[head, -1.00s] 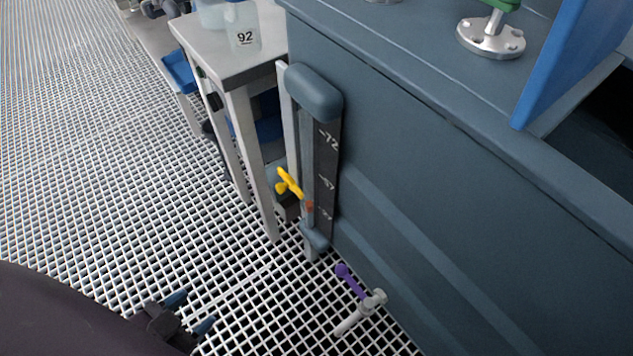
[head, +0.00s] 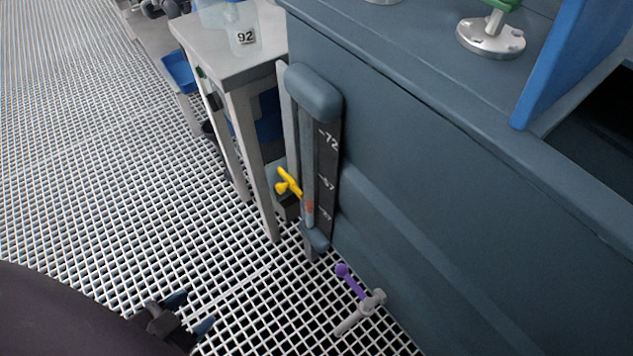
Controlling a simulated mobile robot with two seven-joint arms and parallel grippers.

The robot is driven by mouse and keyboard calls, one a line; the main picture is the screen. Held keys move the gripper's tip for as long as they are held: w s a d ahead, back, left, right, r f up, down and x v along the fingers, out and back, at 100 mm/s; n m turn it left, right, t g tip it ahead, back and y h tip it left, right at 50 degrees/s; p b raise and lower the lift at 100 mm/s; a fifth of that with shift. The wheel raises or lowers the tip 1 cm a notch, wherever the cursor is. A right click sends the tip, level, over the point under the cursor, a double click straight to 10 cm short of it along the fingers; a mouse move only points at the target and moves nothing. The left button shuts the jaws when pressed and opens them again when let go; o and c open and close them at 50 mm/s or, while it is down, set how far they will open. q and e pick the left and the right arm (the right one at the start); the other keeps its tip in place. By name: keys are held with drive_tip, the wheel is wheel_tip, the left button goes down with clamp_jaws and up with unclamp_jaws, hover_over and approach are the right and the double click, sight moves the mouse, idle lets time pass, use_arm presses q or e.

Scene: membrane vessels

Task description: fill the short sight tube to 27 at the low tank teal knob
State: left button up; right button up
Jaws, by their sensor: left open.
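A short sight tube (head: 308,160) stands upright on the end of a blue-grey tank (head: 480,220), between two rounded grey-blue end blocks. Its dark scale (head: 327,165) reads 72 near the top; the lower numbers are too small to read surely. A small orange-red mark (head: 310,207) shows low in the tube, near the lowest number. A yellow handle (head: 289,183) sits beside the tube, and a purple lever (head: 350,281) on a grey valve is below it. I cannot make out a teal knob. My left gripper (head: 191,312) is open and empty over the floor grating, apart from the tank. My right gripper is not in view.
A grey table (head: 225,52) with a clear container labelled 92 (head: 244,37) stands left of the tank. A green-handled fitting (head: 492,32) and blue panel (head: 565,60) are on the tank's top. The floor grating (head: 110,180) at left is clear.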

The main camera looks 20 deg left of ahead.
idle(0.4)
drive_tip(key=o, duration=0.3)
